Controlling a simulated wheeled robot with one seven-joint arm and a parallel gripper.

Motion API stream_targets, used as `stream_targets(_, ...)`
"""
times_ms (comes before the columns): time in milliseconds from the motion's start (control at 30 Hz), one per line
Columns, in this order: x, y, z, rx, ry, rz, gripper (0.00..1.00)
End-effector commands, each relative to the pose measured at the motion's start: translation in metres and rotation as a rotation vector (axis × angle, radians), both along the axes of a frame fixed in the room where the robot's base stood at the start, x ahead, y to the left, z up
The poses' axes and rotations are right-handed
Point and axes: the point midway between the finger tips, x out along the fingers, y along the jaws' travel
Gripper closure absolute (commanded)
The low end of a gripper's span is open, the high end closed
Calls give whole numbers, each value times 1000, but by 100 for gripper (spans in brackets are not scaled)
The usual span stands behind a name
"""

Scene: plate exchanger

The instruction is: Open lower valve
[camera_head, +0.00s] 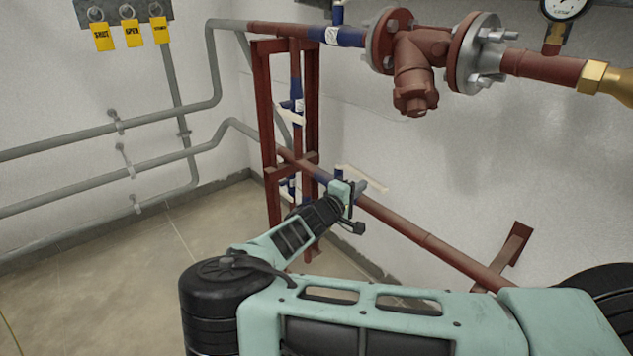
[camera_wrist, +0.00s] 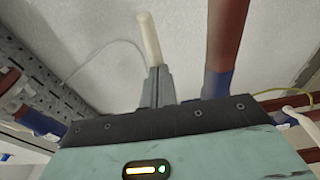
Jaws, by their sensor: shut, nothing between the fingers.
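The lower red pipe (camera_head: 425,240) runs across the wall and has a blue valve section partly hidden behind my gripper. A cream valve handle (camera_head: 352,172) sticks out there, along the wall. My gripper (camera_head: 362,186) is shut and empty beside this handle. In the wrist view the closed grey fingers (camera_wrist: 157,84) line up with the cream handle (camera_wrist: 149,38), which shows just past their tips. I cannot tell whether they touch. The blue section (camera_wrist: 217,84) of the red pipe is right of the fingers.
A red frame (camera_head: 267,150) stands left of my gripper, with a vertical pipe and more white-handled blue valves (camera_head: 292,106). The upper pipe carries a flanged red strainer (camera_head: 413,70) and a gauge (camera_head: 562,6). Yellow tags (camera_head: 132,32) hang at upper left. The floor (camera_head: 110,265) at left is clear.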

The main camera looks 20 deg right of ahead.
Motion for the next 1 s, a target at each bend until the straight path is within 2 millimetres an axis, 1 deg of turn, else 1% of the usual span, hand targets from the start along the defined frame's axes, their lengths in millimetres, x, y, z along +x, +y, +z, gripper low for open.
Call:
stream_targets(33, -2, -6, 1, -4, 0, -6, 100)
stream_targets(100, -2, -11, 1, -3, 1, -6, 100)
stream_targets(400, -1, -21, 0, -1, 0, -5, 100)
stream_targets(767, -1, -23, 1, -2, -1, -8, 100)
stream_targets(1000, 0, -22, 1, -3, -1, -7, 100)
